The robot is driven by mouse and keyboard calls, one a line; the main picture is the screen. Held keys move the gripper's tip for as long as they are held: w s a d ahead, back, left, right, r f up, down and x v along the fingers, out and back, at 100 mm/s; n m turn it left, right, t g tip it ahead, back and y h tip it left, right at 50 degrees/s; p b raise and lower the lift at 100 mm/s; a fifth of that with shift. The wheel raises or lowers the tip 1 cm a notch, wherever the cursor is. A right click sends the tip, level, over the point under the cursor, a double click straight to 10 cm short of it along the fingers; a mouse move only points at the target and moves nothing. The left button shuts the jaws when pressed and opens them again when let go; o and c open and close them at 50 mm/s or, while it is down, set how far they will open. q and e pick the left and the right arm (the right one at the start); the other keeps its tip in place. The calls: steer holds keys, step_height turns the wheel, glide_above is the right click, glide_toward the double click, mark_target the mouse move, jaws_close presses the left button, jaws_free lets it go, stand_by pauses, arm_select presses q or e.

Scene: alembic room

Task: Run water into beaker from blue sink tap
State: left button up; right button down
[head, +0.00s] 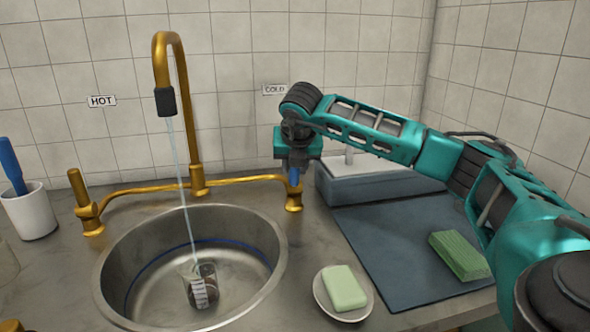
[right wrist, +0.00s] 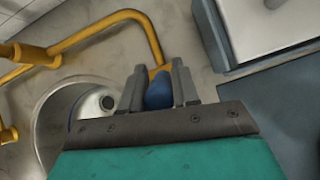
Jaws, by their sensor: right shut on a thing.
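The gold faucet (head: 167,60) stands behind the round steel sink (head: 108,275). A thin stream of water (head: 183,180) runs from its dark nozzle down to the clear beaker (head: 199,287), which stands in the sink with white markings on its side. The water level in it is hard to make out. My right gripper (head: 293,170) is shut on the blue tap handle (head: 293,178) under the COLD label. The right wrist view shows the blue handle (right wrist: 159,91) between both fingers (right wrist: 160,88). My left gripper is not in view.
The gold hot tap handle (head: 77,187) stands at left under the HOT label (head: 102,101). A white cup (head: 30,212) with a blue-handled tool is farther left. Green soap on a white dish (head: 325,300), a blue-grey mat (head: 385,275) and a green sponge (head: 458,255) lie right.

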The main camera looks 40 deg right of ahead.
steer(key=c, duration=0.9)
jaws_free()
steer(key=shift+r, duration=0.1)
steer(key=p+v, duration=0.1)
steer(key=v, duration=1.1)
steer(key=shift+s+a+r, duration=0.2)
steer(key=shift+r, duration=0.1)
